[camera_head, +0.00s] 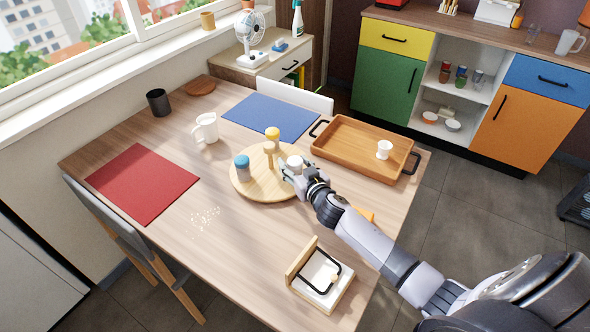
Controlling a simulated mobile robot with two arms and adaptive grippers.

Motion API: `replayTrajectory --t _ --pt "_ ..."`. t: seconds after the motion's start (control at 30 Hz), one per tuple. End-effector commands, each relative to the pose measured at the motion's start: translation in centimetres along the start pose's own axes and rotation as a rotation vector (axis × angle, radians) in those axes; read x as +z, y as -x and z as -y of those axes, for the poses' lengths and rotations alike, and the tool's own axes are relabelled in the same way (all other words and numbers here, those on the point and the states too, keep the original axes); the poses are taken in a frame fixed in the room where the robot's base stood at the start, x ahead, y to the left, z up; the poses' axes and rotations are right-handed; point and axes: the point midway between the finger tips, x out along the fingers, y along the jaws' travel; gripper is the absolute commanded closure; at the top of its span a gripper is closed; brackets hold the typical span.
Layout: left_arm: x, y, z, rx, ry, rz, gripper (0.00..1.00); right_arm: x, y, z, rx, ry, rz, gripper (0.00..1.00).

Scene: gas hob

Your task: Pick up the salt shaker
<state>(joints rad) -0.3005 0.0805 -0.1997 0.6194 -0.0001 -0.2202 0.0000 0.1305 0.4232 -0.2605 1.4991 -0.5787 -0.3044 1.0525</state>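A round wooden board (258,193) on the table holds several small shakers. A white-topped shaker (294,162), which looks like the salt shaker, is on its right side. A blue-capped one (242,167) is on the left and a yellow-capped one (272,134) at the back. A wooden post stands between them. My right gripper (291,174) is at the white-topped shaker, with its fingers right beside it and hiding its lower part. I cannot tell whether the fingers touch or grip it. My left gripper is not in view.
A wooden tray (345,143) with black handles and a white cup (384,149) lies at the right. A white mug (206,128) and dark cup (158,102) stand behind. A napkin holder (321,276) is near the front. White grains (205,217) lie left of the board.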

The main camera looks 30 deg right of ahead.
Motion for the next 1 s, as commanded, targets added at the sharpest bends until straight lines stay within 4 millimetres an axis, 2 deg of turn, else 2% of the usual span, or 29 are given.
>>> replayTrajectory --t 0.07,0.6,0.83,1.0 --pt "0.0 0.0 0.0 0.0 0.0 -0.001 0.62 0.0 0.0 0.0 0.0 0.0 0.0 0.59" --pt "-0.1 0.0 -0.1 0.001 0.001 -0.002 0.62 0.0 0.0 0.0 0.0 0.0 -0.001 0.94" --pt "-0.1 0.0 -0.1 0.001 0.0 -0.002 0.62 -0.1 0.0 0.0 0.0 0.0 -0.001 0.94" --pt "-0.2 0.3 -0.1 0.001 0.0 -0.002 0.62 -1.1 0.2 -0.1 0.001 0.001 -0.002 0.94"
